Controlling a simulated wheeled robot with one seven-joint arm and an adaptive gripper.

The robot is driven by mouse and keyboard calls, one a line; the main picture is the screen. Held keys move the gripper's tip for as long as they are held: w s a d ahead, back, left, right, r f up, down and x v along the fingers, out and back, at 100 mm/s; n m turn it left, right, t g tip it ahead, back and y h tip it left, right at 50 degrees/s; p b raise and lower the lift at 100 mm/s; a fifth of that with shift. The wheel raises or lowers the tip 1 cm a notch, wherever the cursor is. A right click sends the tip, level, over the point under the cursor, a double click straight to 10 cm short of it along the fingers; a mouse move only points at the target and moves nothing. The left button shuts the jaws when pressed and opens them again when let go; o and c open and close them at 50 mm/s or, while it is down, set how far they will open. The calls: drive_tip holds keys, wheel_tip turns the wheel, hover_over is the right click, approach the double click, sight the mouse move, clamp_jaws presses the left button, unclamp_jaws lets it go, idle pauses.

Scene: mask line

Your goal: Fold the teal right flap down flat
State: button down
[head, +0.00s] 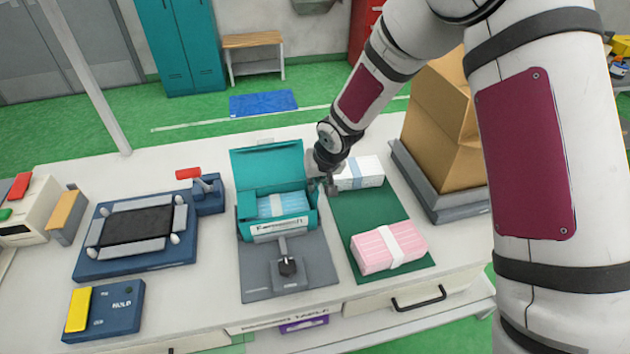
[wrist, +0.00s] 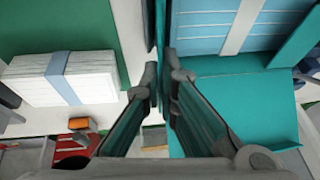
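The teal box (head: 245,213) stands on a grey fixture with its lid (head: 268,164) raised at the back. A blue banded pack (head: 283,205) lies inside; it also shows in the wrist view (wrist: 203,30). My gripper (head: 322,188) points down at the box's right side. In the wrist view its two fingers (wrist: 164,82) are a small gap apart. A thin teal panel, seemingly the right flap (wrist: 160,25), appears edge-on, upright, in line with that gap. I cannot tell whether the fingers touch it. The flap is largely hidden by my gripper in the head view.
A white pack (head: 362,172) and a pink pack (head: 390,247) lie on a green mat (head: 368,210) right of the box. A brown carton (head: 440,125) stands at the back right. A blue press with a red handle (head: 188,173) is at the left.

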drive_tip(key=a+h, duration=0.1)
drive_tip(key=h, duration=0.1)
drive_tip(key=a+n+t+h+p, duration=0.1)
drive_tip(key=h, duration=0.1)
drive_tip(key=s+a+t+h, duration=0.1)
drive_tip(key=h, duration=0.2)
drive_tip(key=shift+f+n+p, duration=0.25)
drive_tip(key=shift+n+p, duration=0.05)
drive_tip(key=shift+p, duration=0.05)
drive_tip(key=h, duration=0.1)
drive_tip(key=f+t+h, duration=0.1)
drive_tip(key=h, duration=0.1)
drive_tip(key=shift+a+n+b, duration=0.3)
drive_tip(key=shift+a+b, duration=0.05)
drive_tip(key=shift+a, duration=0.05)
drive_tip(key=shift+s+a+f+n+t+h+b, duration=0.1)
drive_tip(key=shift+a+f+n+t+h+b, duration=0.15)
drive_tip(key=shift+t+h+b, duration=0.45)
drive_tip(key=c, duration=1.9)
unclamp_jaws()
